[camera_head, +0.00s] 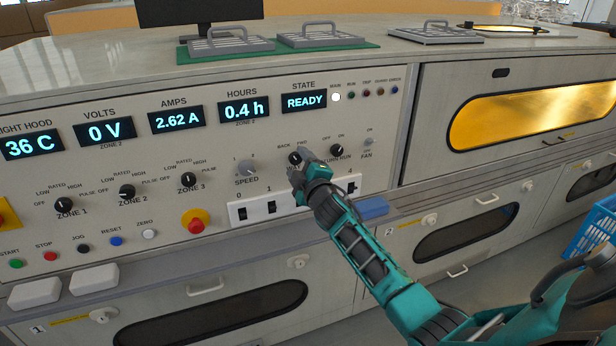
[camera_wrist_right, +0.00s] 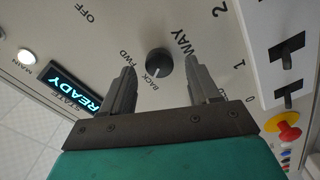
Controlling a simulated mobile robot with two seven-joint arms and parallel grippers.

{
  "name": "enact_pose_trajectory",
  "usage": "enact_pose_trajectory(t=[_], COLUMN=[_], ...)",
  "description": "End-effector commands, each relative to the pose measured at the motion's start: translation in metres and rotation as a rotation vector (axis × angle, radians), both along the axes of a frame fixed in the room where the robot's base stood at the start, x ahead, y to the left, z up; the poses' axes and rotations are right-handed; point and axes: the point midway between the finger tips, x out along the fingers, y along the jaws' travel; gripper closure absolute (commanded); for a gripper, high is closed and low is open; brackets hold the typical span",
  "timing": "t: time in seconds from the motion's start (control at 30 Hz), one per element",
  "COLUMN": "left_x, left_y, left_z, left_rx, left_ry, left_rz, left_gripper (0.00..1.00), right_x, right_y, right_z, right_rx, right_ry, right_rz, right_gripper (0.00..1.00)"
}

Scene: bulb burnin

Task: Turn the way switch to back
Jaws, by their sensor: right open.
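The way switch (camera_wrist_right: 158,62) is a round dark knob on the pale panel, with FWD and BACK printed beside it. In the right wrist view a pale mark on the knob appears to point toward BACK. The knob also shows in the head view (camera_head: 295,158), partly covered by my gripper. My right gripper (camera_wrist_right: 160,71) is open, with one finger on each side of the knob and a gap to each; whether its tips touch the panel I cannot tell. In the head view the right gripper (camera_head: 302,164) is at the knob. My left gripper is out of view.
The speed knob (camera_head: 246,168) is left of the way switch, and the fan switch (camera_head: 366,142) is to its right. Numbered rocker switches (camera_head: 271,207) and a red emergency button (camera_head: 194,221) sit below. The state display (camera_head: 304,102) reads READY.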

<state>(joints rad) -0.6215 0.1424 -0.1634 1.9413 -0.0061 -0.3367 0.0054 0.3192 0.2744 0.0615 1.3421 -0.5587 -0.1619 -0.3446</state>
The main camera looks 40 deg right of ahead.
Motion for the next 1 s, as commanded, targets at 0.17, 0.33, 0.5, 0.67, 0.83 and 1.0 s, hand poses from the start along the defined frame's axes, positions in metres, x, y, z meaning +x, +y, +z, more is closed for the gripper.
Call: enact_pose_trajectory(t=[0.17, 0.33, 0.5, 0.67, 0.83, 1.0], left_x=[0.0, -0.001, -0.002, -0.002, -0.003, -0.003], left_y=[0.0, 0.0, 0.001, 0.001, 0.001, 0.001], left_z=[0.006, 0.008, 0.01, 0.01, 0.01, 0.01], left_rx=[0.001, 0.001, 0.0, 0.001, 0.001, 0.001], left_ry=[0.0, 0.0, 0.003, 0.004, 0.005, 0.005], left_rz=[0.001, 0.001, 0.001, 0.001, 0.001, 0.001], left_gripper=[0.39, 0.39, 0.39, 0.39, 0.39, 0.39], right_x=[-0.025, -0.058, -0.089, -0.109, -0.119, -0.121], right_y=[0.006, 0.014, 0.022, 0.026, 0.029, 0.029], right_z=[0.0, 0.0, -0.001, -0.001, 0.0, 0.0], right_rx=[0.001, 0.002, 0.001, 0.001, -0.001, -0.001], right_ry=[0.002, 0.002, 0.003, 0.003, 0.002, 0.002], right_rz=[0.002, 0.001, 0.0, -0.001, 0.0, 0.0], right_gripper=[0.39, 0.39, 0.39, 0.39, 0.39, 0.39])
